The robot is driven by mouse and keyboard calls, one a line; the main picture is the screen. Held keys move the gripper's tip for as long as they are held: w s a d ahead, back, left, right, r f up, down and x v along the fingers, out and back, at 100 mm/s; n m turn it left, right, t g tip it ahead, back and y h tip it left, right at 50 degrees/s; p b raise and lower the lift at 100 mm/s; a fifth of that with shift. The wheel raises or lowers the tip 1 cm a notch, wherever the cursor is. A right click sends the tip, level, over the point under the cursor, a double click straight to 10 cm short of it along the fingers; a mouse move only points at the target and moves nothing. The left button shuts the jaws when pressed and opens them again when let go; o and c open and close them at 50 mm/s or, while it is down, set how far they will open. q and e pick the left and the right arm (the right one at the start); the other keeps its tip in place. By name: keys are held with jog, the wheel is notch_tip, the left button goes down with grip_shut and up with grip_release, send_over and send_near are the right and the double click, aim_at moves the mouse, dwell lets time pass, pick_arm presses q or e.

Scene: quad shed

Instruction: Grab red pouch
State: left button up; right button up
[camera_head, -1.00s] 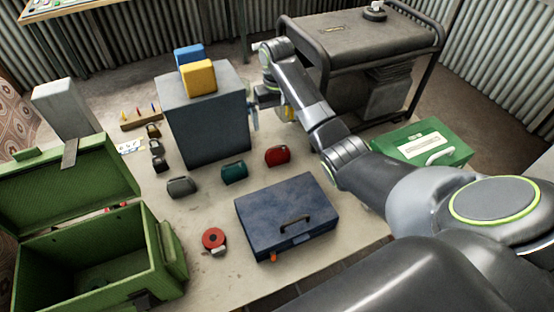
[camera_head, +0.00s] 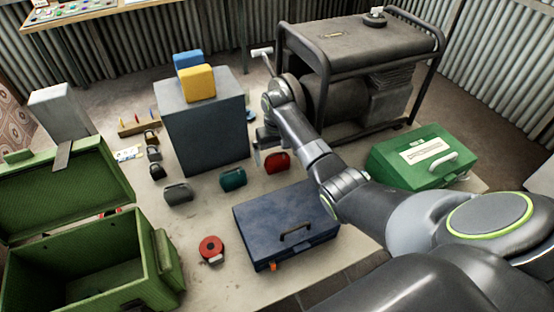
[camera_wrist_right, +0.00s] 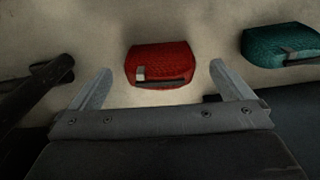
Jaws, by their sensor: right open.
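The red pouch (camera_head: 277,162) lies on the table, right of the teal pouch (camera_head: 233,179) and behind the dark blue case. In the right wrist view the red pouch (camera_wrist_right: 160,65) shows a zip and a grey tab, just ahead of and between the two fingers. My right gripper (camera_wrist_right: 160,85) is open and empty, with a finger on each side of the pouch's near end. In the head view my right gripper (camera_head: 257,155) hangs beside the pouch, partly hidden by its own arm. The teal pouch also shows in the right wrist view (camera_wrist_right: 282,46). My left gripper is not in view.
A grey box (camera_head: 205,130) with blue and yellow blocks on top stands left of the gripper. The dark blue case (camera_head: 265,215), a green first-aid case (camera_head: 400,165), a red tape roll (camera_head: 210,247) and an open green toolbox (camera_head: 150,260) surround the area. A generator (camera_head: 340,60) stands behind.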

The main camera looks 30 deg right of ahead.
jog(key=shift+f, duration=0.15)
jog(key=shift+c, duration=0.3)
jog(key=c, duration=1)
